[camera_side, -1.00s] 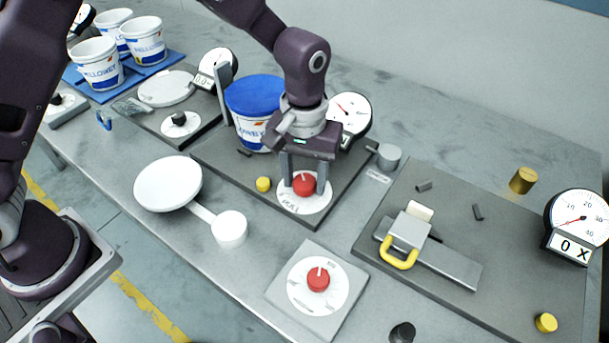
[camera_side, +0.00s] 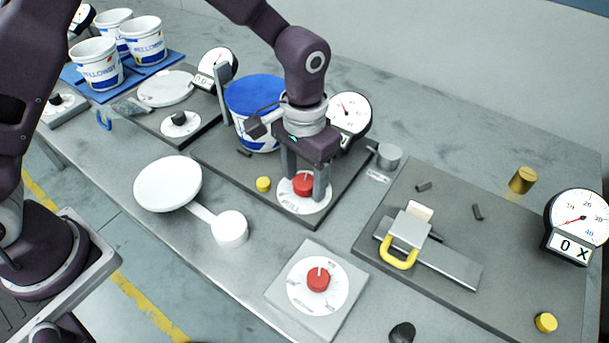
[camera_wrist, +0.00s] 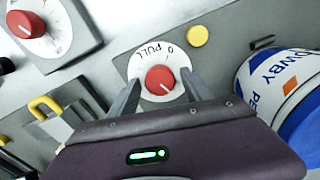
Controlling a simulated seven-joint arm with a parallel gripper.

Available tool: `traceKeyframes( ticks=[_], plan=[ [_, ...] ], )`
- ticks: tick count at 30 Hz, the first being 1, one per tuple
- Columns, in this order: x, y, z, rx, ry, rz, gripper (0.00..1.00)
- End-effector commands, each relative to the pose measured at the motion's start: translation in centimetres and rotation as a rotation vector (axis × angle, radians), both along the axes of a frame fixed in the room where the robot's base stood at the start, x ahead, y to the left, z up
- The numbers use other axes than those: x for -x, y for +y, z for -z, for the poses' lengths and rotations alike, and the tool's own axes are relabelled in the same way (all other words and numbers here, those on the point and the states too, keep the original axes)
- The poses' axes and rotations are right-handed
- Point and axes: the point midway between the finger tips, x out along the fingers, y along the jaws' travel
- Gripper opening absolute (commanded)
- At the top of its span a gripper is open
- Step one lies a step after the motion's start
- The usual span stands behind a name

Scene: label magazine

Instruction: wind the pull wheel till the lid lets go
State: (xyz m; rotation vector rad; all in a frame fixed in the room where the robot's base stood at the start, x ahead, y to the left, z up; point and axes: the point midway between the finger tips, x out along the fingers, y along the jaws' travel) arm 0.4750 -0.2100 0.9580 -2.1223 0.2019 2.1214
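The pull wheel (camera_side: 303,184) is a red knob with a white pointer line on a white dial; the wrist view shows the knob (camera_wrist: 160,80) and the word PULL. My gripper (camera_side: 305,190) is down over it with one finger on each side. In the wrist view my gripper's fingertips (camera_wrist: 159,77) stand apart, with a small gap visible between them and the knob, so it looks open. The blue lid (camera_side: 254,95) sits on the white tub (camera_side: 242,134) behind the wheel. My arm hides part of the tub.
A round gauge (camera_side: 349,115) stands behind my gripper. A yellow button (camera_side: 263,184) is left of the wheel. A second red knob (camera_side: 318,279) is on a separate plate in front. A yellow-handled clamp (camera_side: 399,256) is on the right board.

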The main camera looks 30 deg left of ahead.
Motion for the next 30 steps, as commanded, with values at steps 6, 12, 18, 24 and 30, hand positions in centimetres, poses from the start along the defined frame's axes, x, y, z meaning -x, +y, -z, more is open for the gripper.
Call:
traceKeyframes(
  ticks=[6, 12, 18, 24, 30],
  plan=[
    [0.0, 0.0, 0.0, 0.0, 0.0, -0.001, 0.61],
    [-0.1, -0.1, -1.6, 0.002, -0.004, -0.001, 0.61],
    [-0.1, -0.1, -5.6, 0.002, -0.004, -0.001, 0.61],
    [0.0, 0.0, -7.1, 0.0, -0.001, -0.001, 0.61],
    [0.0, 0.0, -7.1, 0.0, 0.0, -0.001, 0.61]
  ],
)
